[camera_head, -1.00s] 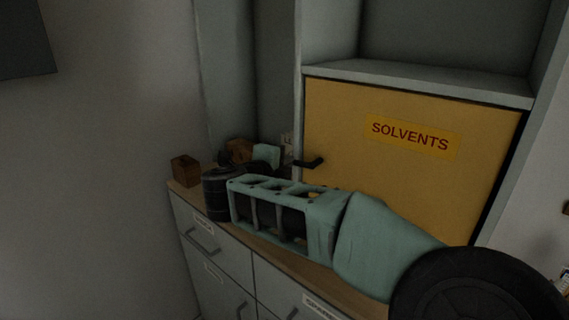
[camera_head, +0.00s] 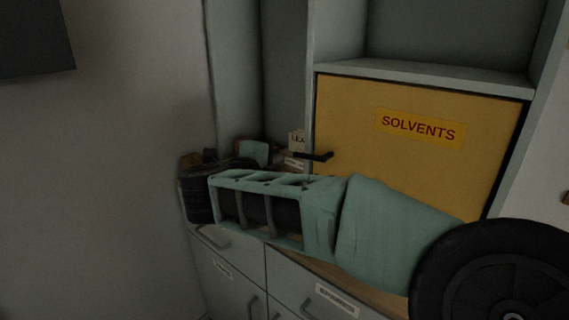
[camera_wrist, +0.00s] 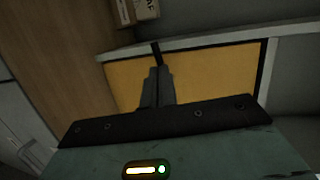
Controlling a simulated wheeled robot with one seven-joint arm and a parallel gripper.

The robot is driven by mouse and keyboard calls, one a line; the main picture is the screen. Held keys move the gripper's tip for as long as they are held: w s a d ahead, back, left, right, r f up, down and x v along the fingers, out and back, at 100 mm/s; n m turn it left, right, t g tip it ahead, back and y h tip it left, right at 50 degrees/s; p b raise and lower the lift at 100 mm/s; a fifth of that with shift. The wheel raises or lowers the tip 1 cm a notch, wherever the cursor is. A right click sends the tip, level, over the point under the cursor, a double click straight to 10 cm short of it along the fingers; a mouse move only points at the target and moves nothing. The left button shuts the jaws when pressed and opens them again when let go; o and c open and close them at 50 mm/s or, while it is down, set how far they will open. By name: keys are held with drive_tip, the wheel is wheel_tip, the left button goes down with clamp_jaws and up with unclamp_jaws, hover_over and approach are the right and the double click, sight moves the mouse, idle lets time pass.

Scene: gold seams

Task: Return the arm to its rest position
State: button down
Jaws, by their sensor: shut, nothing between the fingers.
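My arm (camera_head: 322,212), pale green with a dark joint, reaches across the head view from the lower right to the left, over the wooden counter. Its far end hides most of my gripper in that view. In the wrist view my gripper (camera_wrist: 157,84) shows as two dark fingers close together, shut with nothing between them. Beyond the fingers lies the yellow cabinet door.
The yellow door (camera_head: 407,145) marked SOLVENTS has a dark handle (camera_head: 315,156) close above my arm. Drawers with handles (camera_head: 214,237) lie below the counter. Small boxes (camera_head: 296,145) stand behind my arm. A bare wall (camera_head: 120,180) is at the left.

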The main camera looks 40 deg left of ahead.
drive_tip(key=a+b+v, duration=0.1)
drive_tip(key=v, duration=0.5)
drive_tip(key=shift+a, duration=0.25)
drive_tip(key=shift+s+r, duration=0.1)
drive_tip(key=shift+s, duration=0.05)
